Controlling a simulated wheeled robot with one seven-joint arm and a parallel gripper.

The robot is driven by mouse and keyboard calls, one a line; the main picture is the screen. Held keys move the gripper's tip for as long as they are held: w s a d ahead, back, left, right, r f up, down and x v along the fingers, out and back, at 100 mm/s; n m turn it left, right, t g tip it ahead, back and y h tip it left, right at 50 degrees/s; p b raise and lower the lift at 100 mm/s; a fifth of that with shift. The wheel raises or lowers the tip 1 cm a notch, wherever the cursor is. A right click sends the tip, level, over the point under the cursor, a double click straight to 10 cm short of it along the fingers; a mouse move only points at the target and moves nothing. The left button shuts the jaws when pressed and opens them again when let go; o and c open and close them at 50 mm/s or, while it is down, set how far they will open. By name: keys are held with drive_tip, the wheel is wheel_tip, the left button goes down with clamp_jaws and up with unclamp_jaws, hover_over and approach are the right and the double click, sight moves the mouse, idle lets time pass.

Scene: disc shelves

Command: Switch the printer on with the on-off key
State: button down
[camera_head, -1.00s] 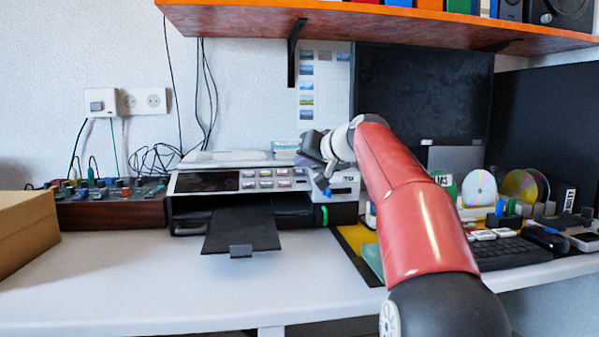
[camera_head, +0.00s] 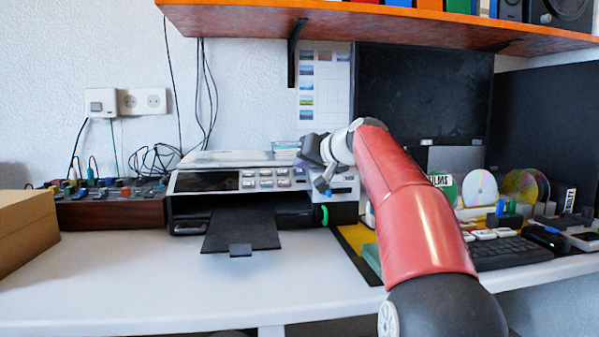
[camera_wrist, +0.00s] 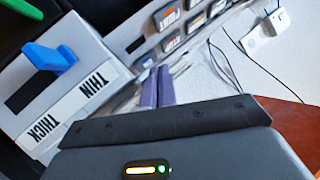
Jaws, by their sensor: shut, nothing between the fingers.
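The grey printer (camera_head: 215,161) stands on the desk against the wall, its dark paper tray (camera_head: 240,230) sticking out in front. Its key panel (camera_head: 265,179) has two rows of grey keys, and keys also show in the wrist view (camera_wrist: 172,42). Which one is the on-off key I cannot tell. My gripper (camera_head: 299,163) is at the right end of the panel. In the wrist view its purple fingers (camera_wrist: 156,72) are shut and empty, tips close to the panel beside the keys; contact cannot be told. A blue slider (camera_wrist: 50,57) sits by a THIN/THICK label.
An orange shelf (camera_head: 390,25) hangs above. A control box with knobs (camera_head: 110,210) and a cardboard box (camera_head: 25,230) are at the left. Discs (camera_head: 479,188) and a keyboard (camera_head: 510,253) are at the right. The front desk surface (camera_head: 150,290) is clear.

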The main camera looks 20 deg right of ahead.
drive_tip(key=shift+w+f, duration=0.2)
drive_tip(key=shift+f, duration=0.2)
idle(0.3)
drive_tip(key=shift+s+a+r, duration=0.1)
drive_tip(key=shift+s+r, duration=0.35)
drive_tip(key=shift+r, duration=0.4)
drive_tip(key=s+r+p, duration=0.1)
drive_tip(key=r+p, duration=0.1)
drive_tip(key=r, duration=0.1)
drive_tip(key=s+r, duration=0.1)
drive_tip(key=r, duration=0.1)
drive_tip(key=shift+s+a+r+p, duration=0.1)
drive_tip(key=shift+s+a+p, duration=0.25)
drive_tip(key=shift+a+p, duration=0.05)
